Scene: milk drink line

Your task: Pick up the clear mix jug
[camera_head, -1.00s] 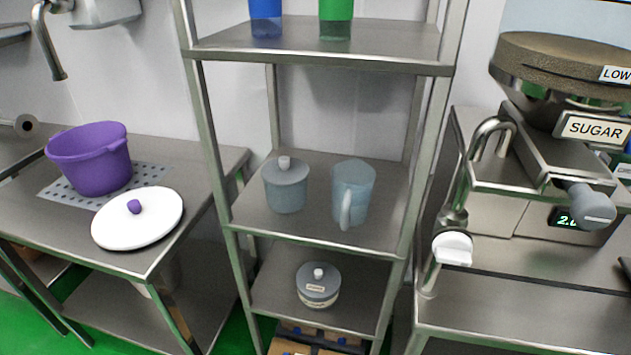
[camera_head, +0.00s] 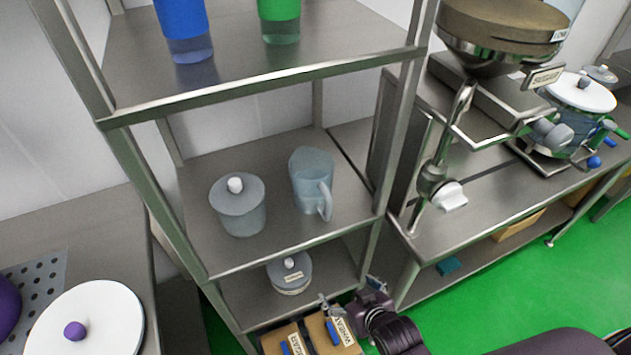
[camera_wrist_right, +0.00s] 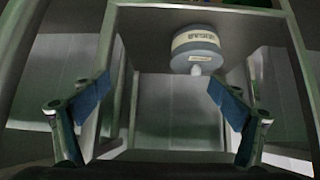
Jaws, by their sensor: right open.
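The clear mix jug (camera_head: 308,172) is a bluish see-through jug with a handle on its front right side. It stands upright on the middle shelf (camera_head: 270,238) of the metal rack in the head view. My right gripper (camera_head: 349,294) is low at the rack's front right, below and apart from the jug. In the right wrist view its two blue-padded fingers (camera_wrist_right: 160,90) are spread with nothing between them. I cannot make out the jug in that view. My left gripper is not in view.
A lidded grey container (camera_head: 240,215) stands left of the jug. A labelled lidded tub (camera_head: 289,272) is on the shelf below and shows in the right wrist view (camera_wrist_right: 196,42). Rack posts and shelf edges frame the jug. A sugar dispenser (camera_head: 490,50) stands right.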

